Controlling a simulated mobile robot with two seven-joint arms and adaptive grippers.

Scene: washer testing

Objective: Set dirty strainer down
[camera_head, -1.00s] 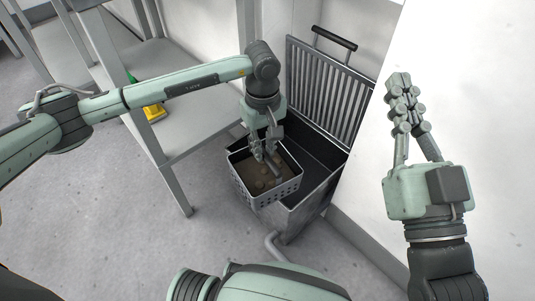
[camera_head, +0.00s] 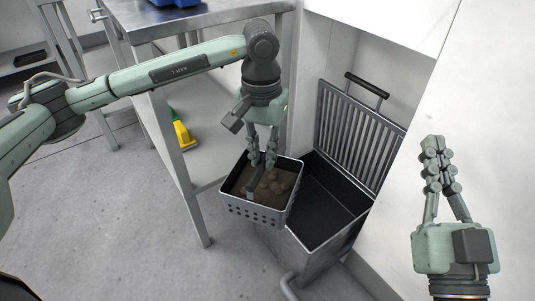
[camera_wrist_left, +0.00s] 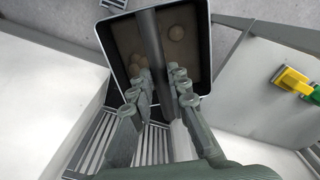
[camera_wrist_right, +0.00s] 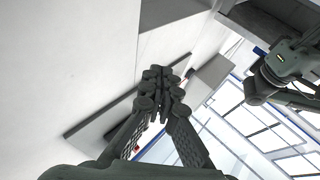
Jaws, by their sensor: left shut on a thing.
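The dirty strainer is a grey perforated basket (camera_head: 258,214) with brown dirt and round lumps inside. A dark bar handle (camera_head: 252,184) crosses its middle. My left gripper (camera_head: 262,163) is shut on this handle and holds the strainer off the floor, roughly level, at the left edge of the open bin. In the left wrist view, the handle (camera_wrist_left: 152,40) runs between the fingers, and the strainer (camera_wrist_left: 206,50) fills the top middle. My right gripper (camera_head: 437,150) is shut and empty in front of the white wall; its fingertips also meet in the right wrist view (camera_wrist_right: 161,88).
The open dark bin (camera_head: 325,205) has a slatted lid (camera_head: 355,135) raised behind it. A metal table (camera_head: 205,22) with a lower shelf (camera_head: 210,140) stands to the left, with a blue item on top. A yellow and green item (camera_head: 183,134) lies beneath. Grey floor (camera_head: 130,240) is clear at left.

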